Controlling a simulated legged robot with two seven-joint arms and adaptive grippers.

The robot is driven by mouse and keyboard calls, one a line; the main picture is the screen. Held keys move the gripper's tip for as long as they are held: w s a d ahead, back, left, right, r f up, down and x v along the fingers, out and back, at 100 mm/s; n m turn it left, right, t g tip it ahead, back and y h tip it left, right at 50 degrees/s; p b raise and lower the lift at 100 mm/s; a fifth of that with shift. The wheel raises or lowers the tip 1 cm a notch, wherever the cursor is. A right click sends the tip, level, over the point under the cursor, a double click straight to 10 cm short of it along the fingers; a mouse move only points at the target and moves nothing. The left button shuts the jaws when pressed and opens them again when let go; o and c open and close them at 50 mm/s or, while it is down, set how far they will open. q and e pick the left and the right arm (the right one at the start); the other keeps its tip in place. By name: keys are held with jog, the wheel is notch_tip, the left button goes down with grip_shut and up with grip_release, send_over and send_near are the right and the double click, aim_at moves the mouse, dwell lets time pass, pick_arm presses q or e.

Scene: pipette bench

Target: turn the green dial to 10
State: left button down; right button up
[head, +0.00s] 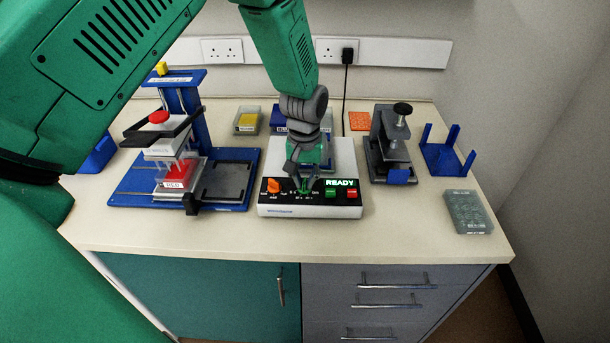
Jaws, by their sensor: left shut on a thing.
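The control panel (288,211) is the black front of a white device in the middle of the bench. Its display reads READY. My left gripper (304,184) reaches down from above onto the panel, with its fingers shut around the green dial (305,189). The fingers hide most of the dial, and I cannot read its setting. An orange dial (273,186) sits to the left of the gripper. A green button (330,192) and a red button (352,192) are to the right, under the display. My right gripper is not in view.
A blue stand with a press and red-labelled box (174,184) is on the left. A grey clamp stand (389,147), a blue holder (447,156) and a clear box (467,212) are on the right. The bench front (250,235) is clear.

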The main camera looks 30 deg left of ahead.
aim_at(305, 180)
pick_arm(q)
jog(key=shift+w+r+m+p, duration=0.15)
jog(key=shift+m+p, duration=0.4)
jog(key=shift+m, duration=1.35)
jog(key=c, duration=1.7)
grip_release()
jog(key=shift+r, duration=0.1)
notch_tip(305, 180, up, 12)
jog(key=shift+f, duration=0.25)
